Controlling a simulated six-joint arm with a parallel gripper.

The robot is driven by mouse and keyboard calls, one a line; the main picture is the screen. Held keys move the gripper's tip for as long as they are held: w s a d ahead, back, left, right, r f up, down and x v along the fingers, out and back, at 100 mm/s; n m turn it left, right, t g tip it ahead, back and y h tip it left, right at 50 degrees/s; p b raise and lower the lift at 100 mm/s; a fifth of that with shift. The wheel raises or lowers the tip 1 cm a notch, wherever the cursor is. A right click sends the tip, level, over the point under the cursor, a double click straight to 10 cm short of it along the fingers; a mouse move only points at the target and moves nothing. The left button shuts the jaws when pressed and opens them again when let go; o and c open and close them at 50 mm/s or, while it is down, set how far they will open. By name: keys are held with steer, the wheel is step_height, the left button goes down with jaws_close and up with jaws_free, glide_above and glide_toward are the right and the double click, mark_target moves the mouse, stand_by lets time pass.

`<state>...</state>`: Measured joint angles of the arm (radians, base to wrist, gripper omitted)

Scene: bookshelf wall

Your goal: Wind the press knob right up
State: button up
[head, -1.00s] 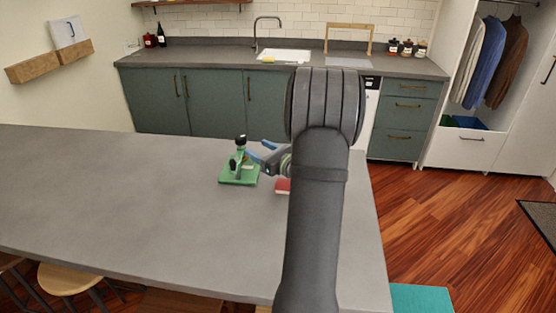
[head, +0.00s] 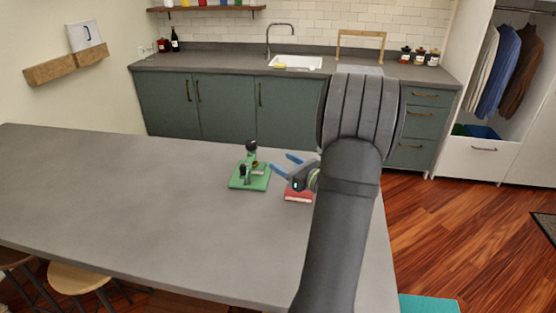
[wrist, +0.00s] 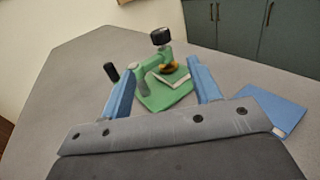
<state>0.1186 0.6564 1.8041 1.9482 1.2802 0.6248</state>
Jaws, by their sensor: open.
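The press is a small green stand on a green base plate (head: 249,182) on the grey table. Its black knob (head: 251,146) tops the post; in the wrist view the black knob (wrist: 161,36) stands above the green arm. A second black handle (wrist: 111,72) sticks out at the press's left in that view. My gripper (head: 281,164) is open and empty, with blue fingers. It is to the right of the press, apart from it. In the wrist view its fingers (wrist: 163,88) frame the press, which lies beyond them.
A red block-like thing (head: 298,195) lies below my gripper, partly hidden by my arm. In the wrist view a blue flat book-like thing (wrist: 266,112) lies to the right of the gripper. The left of the grey table (head: 110,190) is clear.

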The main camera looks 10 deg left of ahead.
mark_target(247, 142)
steer(key=x, duration=1.7)
steer(key=shift+w+a, duration=0.2)
steer(key=shift+a, duration=0.1)
steer(key=c, duration=1)
